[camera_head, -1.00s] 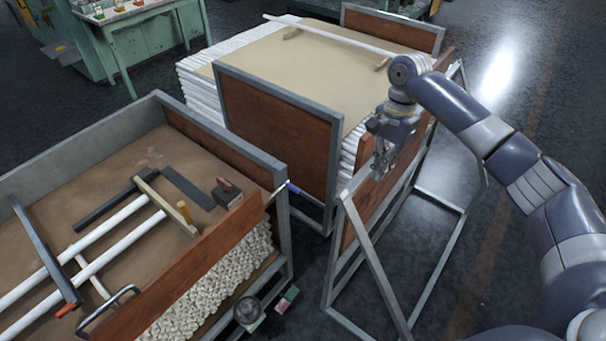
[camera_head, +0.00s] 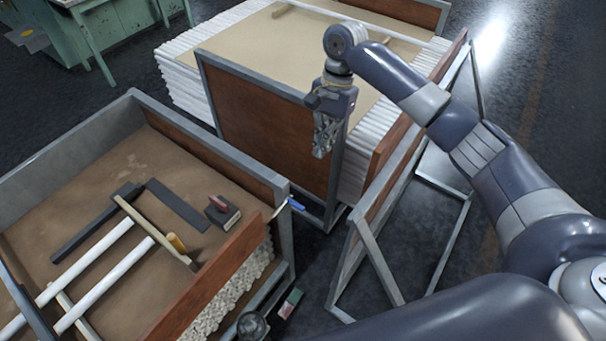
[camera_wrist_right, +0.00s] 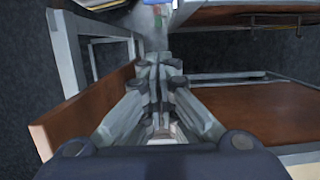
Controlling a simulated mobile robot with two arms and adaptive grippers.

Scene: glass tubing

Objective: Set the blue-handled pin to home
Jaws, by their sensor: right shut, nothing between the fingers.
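The blue-handled pin (camera_head: 296,204) is at the near right corner post of the left crate (camera_head: 284,235), its blue handle sticking out to the right. How deep the pin sits cannot be told. My right gripper (camera_head: 322,152) hangs fingers down, shut and empty, in front of the brown panel of the rear stack. In the picture it is above and slightly right of the pin, clearly apart from it. In the right wrist view its closed fingers (camera_wrist_right: 158,64) point toward the top, where a small blue patch shows at the edge; I cannot tell if it is the pin. My left gripper is not in view.
The left crate holds white tubes (camera_head: 105,262), a dark square (camera_head: 95,225) and a small block with a red top (camera_head: 221,211). A leaning metal-framed panel (camera_head: 372,215) stands right of the gripper. A rear stack of white tubes (camera_head: 185,80) stands behind.

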